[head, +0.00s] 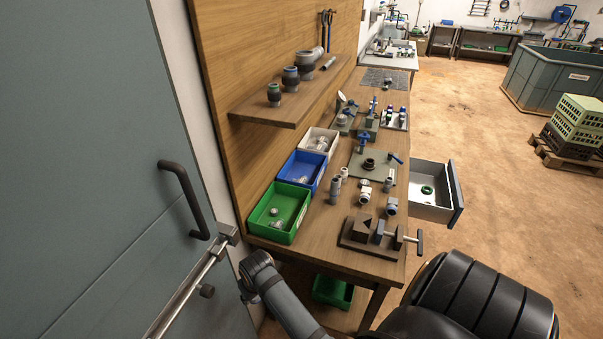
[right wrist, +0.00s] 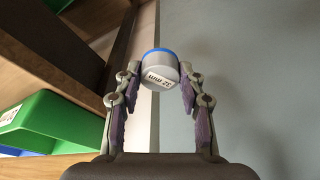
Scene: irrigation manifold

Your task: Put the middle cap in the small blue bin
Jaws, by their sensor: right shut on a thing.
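In the right wrist view, my right gripper (right wrist: 159,85) is shut on a short grey cap (right wrist: 160,73) with a blue band at its far end and a label that seems to read 32 MM. The cap sits between the two fingertips, clear of any surface. The small blue bin (head: 306,163) stands on the bench in the head view, between a green bin and a white bin, with small pale parts inside. The right gripper and the held cap do not show in the head view. My left gripper is not in view.
The green bin (head: 270,234) is at the bench's near left corner; a green container (right wrist: 40,125) shows left in the wrist view. A shelf (head: 290,103) with several fittings overhangs the bench's back. A vise (head: 372,237) and an open drawer (head: 432,204) lie to the right.

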